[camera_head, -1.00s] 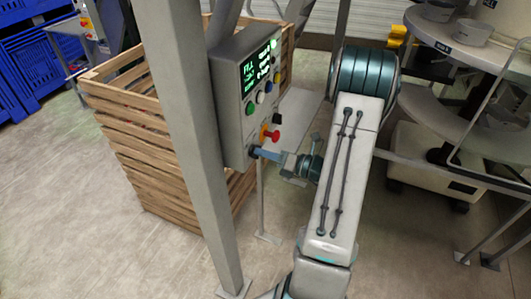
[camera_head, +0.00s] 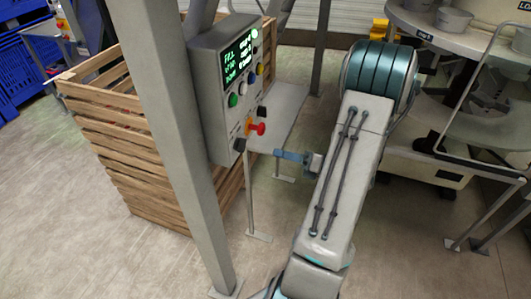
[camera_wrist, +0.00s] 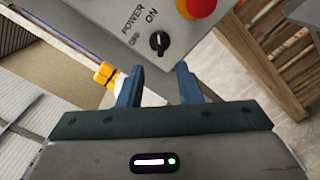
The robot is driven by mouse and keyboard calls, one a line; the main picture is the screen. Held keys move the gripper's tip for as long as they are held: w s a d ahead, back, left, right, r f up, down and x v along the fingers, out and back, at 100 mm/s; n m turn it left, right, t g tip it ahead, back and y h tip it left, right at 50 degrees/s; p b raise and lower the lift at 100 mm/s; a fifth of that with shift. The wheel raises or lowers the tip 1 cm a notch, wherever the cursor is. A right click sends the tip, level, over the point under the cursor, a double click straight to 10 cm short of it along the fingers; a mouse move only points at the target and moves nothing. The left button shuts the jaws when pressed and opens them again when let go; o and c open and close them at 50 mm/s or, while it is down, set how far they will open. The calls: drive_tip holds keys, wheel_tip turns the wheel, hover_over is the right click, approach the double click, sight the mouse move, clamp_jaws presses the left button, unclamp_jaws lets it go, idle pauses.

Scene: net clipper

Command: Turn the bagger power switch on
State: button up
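The grey control box (camera_head: 222,140) is mounted on a post, with a lit screen and coloured buttons. Its black power switch (camera_head: 240,145) is low on the face, below a red emergency knob (camera_head: 258,128). In the wrist view the power switch (camera_wrist: 159,43) is a black rotary knob beside the words POWER, OFF and ON. Its pointer is too small to read surely. My gripper (camera_head: 280,153) points at the box with a visible gap to the switch. In the wrist view its two blue fingers (camera_wrist: 158,80) are apart with nothing between them, and the switch lies beyond their tips.
The post (camera_head: 170,130) stands close left of the box. A slatted wooden crate (camera_head: 130,150) is behind it. A grey table-like plate (camera_head: 278,112) is behind the box, and round machine shelves (camera_head: 450,40) stand at right. Open floor lies in front.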

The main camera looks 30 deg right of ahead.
drive_tip(key=v, duration=0.3)
drive_tip(key=shift+s+d+b, duration=0.25)
drive_tip(key=shift+s+b, duration=0.05)
drive_tip(key=shift+a, duration=0.1)
drive_tip(key=s+a+r+n+g, duration=0.2)
drive_tip(key=a+n+g, duration=0.4)
drive_tip(key=a+n, duration=0.3)
drive_tip(key=s+a+r+n+g, duration=0.1)
drive_tip(key=a+r+n+g, duration=0.1)
drive_tip(key=a+n+g, duration=0.65)
drive_tip(key=s+a+r+n+t+h, duration=0.2)
drive_tip(key=n+h, duration=0.3)
drive_tip(key=n, duration=0.5)
drive_tip(key=s+a+r+n+t+h, duration=0.2)
drive_tip(key=n+h, duration=0.4)
drive_tip(key=n, duration=0.4)
drive_tip(key=shift+s+a+r, duration=0.35)
drive_tip(key=shift+s+a, duration=0.15)
drive_tip(key=shift+a, duration=0.2)
drive_tip(key=shift+d, duration=0.1)
